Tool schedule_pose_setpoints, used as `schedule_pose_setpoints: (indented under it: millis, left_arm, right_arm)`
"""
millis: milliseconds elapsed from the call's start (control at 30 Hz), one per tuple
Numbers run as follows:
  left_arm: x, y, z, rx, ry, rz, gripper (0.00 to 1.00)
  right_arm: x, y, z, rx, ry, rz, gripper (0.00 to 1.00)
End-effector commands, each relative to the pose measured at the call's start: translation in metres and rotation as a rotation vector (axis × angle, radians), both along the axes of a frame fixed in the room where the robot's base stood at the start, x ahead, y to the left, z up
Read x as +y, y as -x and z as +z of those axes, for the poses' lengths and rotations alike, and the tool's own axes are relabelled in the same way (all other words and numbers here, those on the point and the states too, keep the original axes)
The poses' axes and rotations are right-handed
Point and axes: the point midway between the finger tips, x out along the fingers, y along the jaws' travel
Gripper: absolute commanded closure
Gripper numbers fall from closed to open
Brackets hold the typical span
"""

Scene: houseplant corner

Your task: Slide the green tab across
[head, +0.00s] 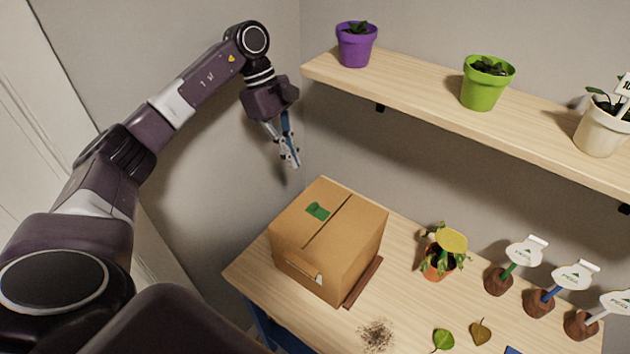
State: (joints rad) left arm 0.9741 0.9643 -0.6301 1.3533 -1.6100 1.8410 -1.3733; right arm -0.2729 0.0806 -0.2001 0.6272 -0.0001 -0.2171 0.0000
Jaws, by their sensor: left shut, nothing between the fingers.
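A green tab (318,211) lies on the top of a closed cardboard box (345,240), left of the long seam across the lid. The box stands on the light wooden table at its back left part. My left gripper (291,163) is shut and empty. It points down in the air above and behind the box, apart from the tab. My right gripper is not in view.
A wall shelf (420,90) holds a purple pot (356,46), a green pot (486,84) and a white pot (601,129). A plant in an orange pot (438,264), several labelled markers, loose leaves and spilled soil (376,335) are on the table (400,290). A dark brown strip (364,282) lies against the box.

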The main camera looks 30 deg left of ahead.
Motion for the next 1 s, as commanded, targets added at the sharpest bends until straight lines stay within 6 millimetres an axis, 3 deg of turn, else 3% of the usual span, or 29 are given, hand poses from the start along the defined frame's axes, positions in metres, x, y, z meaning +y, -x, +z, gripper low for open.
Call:
schedule_pose_setpoints:
  millis: [133,300,400,533,767,1000]
  left_arm:
    - [0.001,0.0,0.0,0.001,-0.002,0.001,1.0]
    - [0.0,0.0,0.0,0.0,-0.001,0.001,1.0]
    - [-0.001,0.001,-0.003,0.002,0.0,0.0,1.0]
    - [-0.007,0.002,-0.015,0.005,0.0,-0.001,1.0]
    - [-0.023,0.004,-0.053,0.005,0.002,-0.002,1.0]
    - [-0.034,0.004,-0.084,0.002,0.001,0.0,1.0]
  right_arm:
    - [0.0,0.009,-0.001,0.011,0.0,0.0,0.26]
    - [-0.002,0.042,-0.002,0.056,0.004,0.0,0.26]
    - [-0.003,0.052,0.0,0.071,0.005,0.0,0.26]
    - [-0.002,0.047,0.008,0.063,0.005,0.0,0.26]
    - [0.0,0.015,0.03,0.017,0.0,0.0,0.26]
    - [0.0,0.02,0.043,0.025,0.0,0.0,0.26]
